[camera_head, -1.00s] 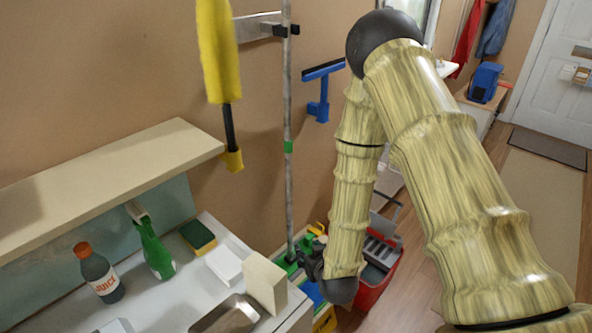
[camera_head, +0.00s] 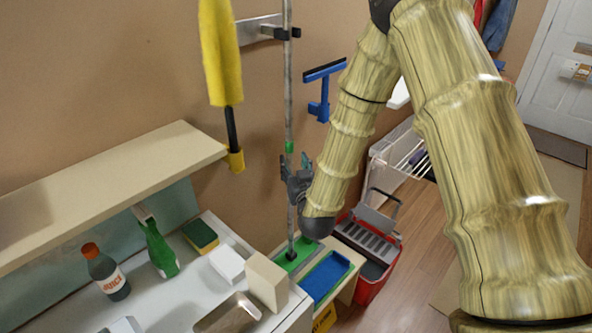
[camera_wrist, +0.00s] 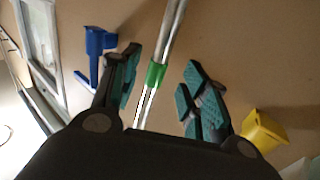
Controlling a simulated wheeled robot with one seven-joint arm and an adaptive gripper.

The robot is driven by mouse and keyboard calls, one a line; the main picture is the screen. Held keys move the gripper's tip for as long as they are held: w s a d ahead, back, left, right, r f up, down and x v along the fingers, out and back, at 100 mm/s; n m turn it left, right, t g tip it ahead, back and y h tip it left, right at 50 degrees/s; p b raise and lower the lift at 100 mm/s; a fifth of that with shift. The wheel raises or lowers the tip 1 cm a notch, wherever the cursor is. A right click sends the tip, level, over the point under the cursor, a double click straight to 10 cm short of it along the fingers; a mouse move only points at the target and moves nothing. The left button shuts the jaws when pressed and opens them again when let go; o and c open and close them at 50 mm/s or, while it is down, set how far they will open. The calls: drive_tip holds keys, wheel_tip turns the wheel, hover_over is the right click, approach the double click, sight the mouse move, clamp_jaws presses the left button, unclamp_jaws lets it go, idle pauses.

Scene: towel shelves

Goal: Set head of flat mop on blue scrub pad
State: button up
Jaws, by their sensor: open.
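The flat mop (camera_head: 289,110) stands upright against the wall, its grey pole passing through a wall holder. Its green head (camera_head: 294,254) rests on a low surface beside the blue scrub pad (camera_head: 325,275), which lies just to its right. My gripper (camera_head: 293,168) is at the pole, just below the green band. In the wrist view the mop pole (camera_wrist: 170,40) with its green band runs between the two open fingers of my gripper (camera_wrist: 160,92). The fingers look apart from the pole.
A red bucket (camera_head: 391,257) with a grey wringer stands right of the pad. A blue squeegee (camera_head: 320,108) and a yellow duster (camera_head: 219,50) hang on the wall beside the pole. A counter with a juice bottle (camera_head: 106,272), green spray bottle (camera_head: 160,249) and cream block (camera_head: 267,282) is at left.

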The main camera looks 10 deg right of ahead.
sight(290, 154)
drive_tip(key=shift+w+p, duration=0.8)
drive_tip(key=shift+w, duration=2.6)
clamp_jaws()
drive_tip(key=c, duration=0.7)
unclamp_jaws()
clamp_jaws()
drive_tip(key=shift+w+r, duration=0.1)
drive_tip(key=shift+r, duration=0.1)
